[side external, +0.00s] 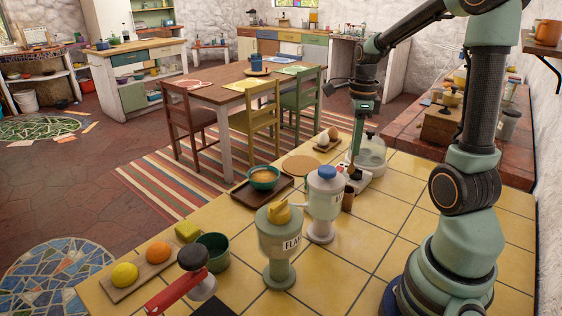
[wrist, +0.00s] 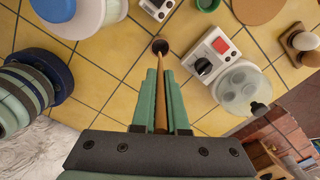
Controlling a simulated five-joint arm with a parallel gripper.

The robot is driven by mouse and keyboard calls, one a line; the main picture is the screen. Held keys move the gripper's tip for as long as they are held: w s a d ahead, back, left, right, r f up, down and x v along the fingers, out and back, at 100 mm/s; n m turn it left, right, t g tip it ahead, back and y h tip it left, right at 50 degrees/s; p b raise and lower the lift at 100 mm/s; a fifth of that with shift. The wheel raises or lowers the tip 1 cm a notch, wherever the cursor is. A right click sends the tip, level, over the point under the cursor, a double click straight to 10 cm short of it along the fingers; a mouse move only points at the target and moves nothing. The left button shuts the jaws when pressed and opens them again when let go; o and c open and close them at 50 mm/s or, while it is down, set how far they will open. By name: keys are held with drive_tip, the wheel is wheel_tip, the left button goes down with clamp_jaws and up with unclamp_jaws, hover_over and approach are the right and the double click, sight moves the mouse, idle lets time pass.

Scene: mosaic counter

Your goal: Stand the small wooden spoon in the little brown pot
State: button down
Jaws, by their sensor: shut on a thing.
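My gripper (side external: 357,145) is shut on the small wooden spoon (side external: 352,169), which hangs roughly upright below the fingers. In the wrist view the spoon (wrist: 161,110) runs between the green fingers of my gripper (wrist: 163,85), its far end lining up with the little brown pot (wrist: 160,46). The brown pot (side external: 348,199) stands on the yellow tiles, partly hidden behind the blue-topped jar. In the side view the spoon's low end looks above the pot's rim; the wrist view does not show whether it is inside.
A white appliance with a red switch and black knob (wrist: 214,58) and a glass lidded vessel (side external: 370,155) stand close by the pot. Tiles right of the pot are clear.

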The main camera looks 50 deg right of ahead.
sight(352, 170)
drive_tip(key=shift+f, duration=4.05)
drive_tip(key=c, duration=0.9)
unclamp_jaws()
drive_tip(key=shift+o, duration=0.2)
wheel_tip(352, 170, up, 12)
